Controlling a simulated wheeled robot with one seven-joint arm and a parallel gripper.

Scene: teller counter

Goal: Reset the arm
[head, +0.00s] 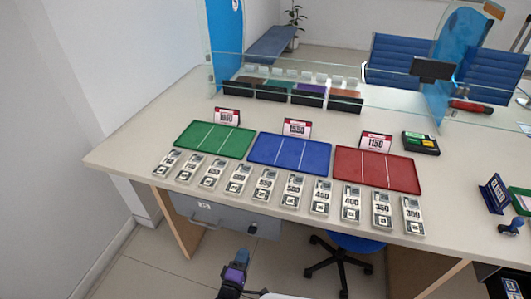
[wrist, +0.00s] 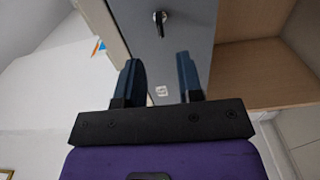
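My gripper (head: 240,257) is in front of the counter, below the level of its top, at the bottom of the head view. In the wrist view my gripper (wrist: 160,82) has its two blue fingers apart with nothing between them. Beyond the fingers is the grey drawer unit (wrist: 188,25) under the counter, with a dark handle or knob (wrist: 160,18). The gripper looks apart from the drawer front. The drawer unit also shows in the head view (head: 225,216).
The counter (head: 130,150) holds green (head: 190,135), blue (head: 262,148) and red (head: 345,165) trays, with a row of numbered bundles (head: 265,186) along its front edge. A glass screen (head: 300,65) stands behind. A blue stool (head: 349,242) stands below, to the right of my gripper.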

